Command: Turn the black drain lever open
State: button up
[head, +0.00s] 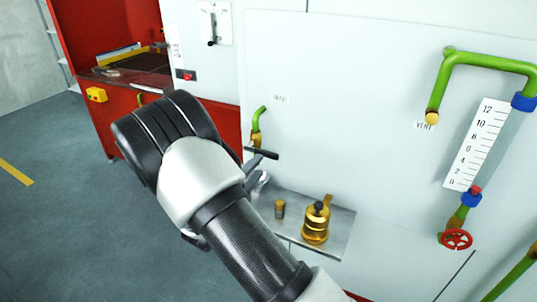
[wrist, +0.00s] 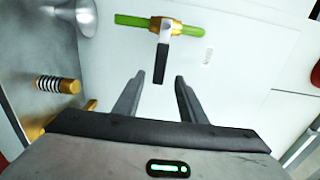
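The black drain lever (wrist: 161,62) hangs from a brass valve (wrist: 165,26) on a short green pipe (wrist: 132,20) in the wrist view. In the head view the lever (head: 262,153) shows just right of my wrist, below the bent green pipe (head: 258,114) on the pale wall. My gripper (wrist: 159,77) is open and empty. Its two fingers point at the valve, with the lever's free end in line with the gap between them. I cannot tell whether the lever's end is inside the gap. In the head view my arm hides most of the gripper.
A metal shelf (head: 339,226) below the lever bears a brass pot (head: 316,224) and a small brass cylinder (head: 280,209). Right on the wall are a red handwheel (head: 456,240), a scale (head: 475,145) and a green vent pipe (head: 490,60). A red cabinet (head: 108,125) stands left; open floor lies before it.

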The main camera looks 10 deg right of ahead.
aim_at(268, 156)
jog(key=x, duration=0.8)
jog(key=shift+w+d, duration=0.15)
jog(key=shift+w, duration=0.1)
grip_shut()
